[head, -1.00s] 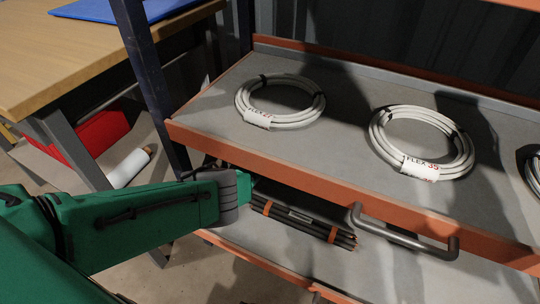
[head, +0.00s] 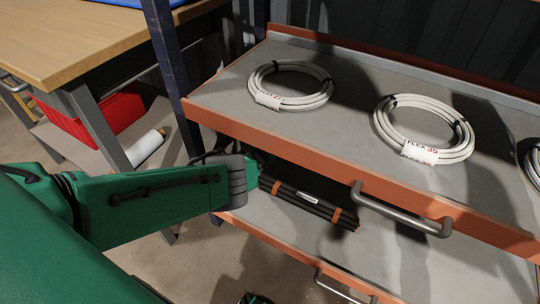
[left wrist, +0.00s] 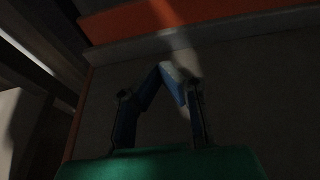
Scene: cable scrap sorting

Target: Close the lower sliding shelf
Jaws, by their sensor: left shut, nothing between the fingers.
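The lower sliding shelf (head: 270,226) is a grey tray with an orange front edge, below the upper shelf (head: 340,130). Its grey bar handle (head: 345,289) shows at the bottom of the head view. A bundle of black cables with orange bands (head: 308,203) lies on the lower shelf. My left arm comes in from the left, and its wrist is at the gap between the two shelves, left of the bundle. Its fingers are mostly hidden in the head view. In the left wrist view my left gripper (left wrist: 175,72) is shut and empty, with its tips together before a dim grey surface and an orange band.
Two white cable coils (head: 290,85) (head: 424,130) lie on the upper shelf, whose bar handle (head: 400,210) sticks out in front. A dark blue post (head: 165,70) stands at the shelf's left. A wooden table (head: 85,40) and a red bin (head: 95,118) are further left.

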